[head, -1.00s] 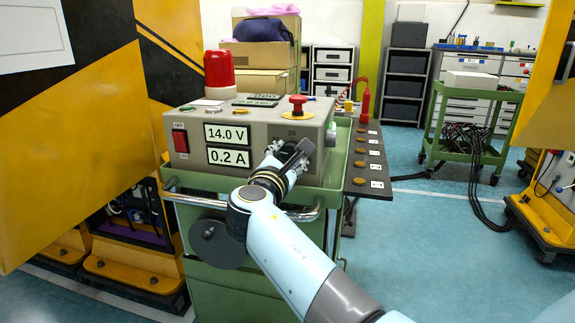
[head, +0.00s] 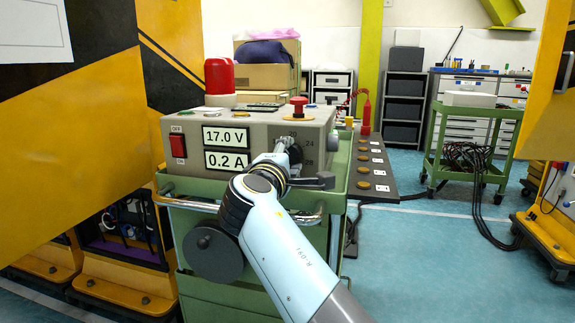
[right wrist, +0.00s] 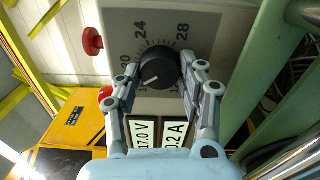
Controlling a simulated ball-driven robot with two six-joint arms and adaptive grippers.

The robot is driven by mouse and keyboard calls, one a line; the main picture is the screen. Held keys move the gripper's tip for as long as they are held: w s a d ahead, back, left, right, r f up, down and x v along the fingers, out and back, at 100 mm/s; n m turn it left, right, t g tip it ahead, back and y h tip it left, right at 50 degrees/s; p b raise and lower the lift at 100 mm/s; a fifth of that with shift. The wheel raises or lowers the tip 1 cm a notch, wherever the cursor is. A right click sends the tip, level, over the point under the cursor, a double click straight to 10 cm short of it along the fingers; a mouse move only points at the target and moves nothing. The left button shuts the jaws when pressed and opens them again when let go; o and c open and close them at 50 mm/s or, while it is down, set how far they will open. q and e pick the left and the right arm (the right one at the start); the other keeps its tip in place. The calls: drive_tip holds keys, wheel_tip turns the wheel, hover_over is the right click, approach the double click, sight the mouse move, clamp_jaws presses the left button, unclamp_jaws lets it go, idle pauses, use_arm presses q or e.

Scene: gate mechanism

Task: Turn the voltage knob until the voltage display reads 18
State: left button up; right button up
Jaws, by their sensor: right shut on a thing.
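The grey power supply box (head: 255,130) stands on a green cart. Its voltage display (head: 226,136) reads 17.0 V, and the display below it (head: 227,160) reads 0.2 A. The black voltage knob (head: 295,153) is on the right of the front panel, partly hidden by my gripper. In the right wrist view the knob (right wrist: 157,68) shows a white pointer line and a printed scale with 24 and 28. My right gripper (right wrist: 162,72) is shut on the knob, one finger at each side; it also shows in the head view (head: 287,153). My left gripper is not in view.
A red switch (head: 178,146) sits left of the displays. A red emergency button (head: 298,107) and a red lamp (head: 219,77) are on top of the box. The cart's rail (head: 300,219) runs below my right wrist. A dark side shelf (head: 378,190) is at the right.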

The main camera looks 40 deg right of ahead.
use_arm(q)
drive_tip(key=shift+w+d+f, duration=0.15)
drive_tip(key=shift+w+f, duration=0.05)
use_arm(e)
drive_tip(key=shift+f+m, duration=0.1)
drive_tip(key=shift+m, duration=0.4)
drive_tip(key=o, duration=1.2)
drive_tip(key=shift+c, duration=0.2)
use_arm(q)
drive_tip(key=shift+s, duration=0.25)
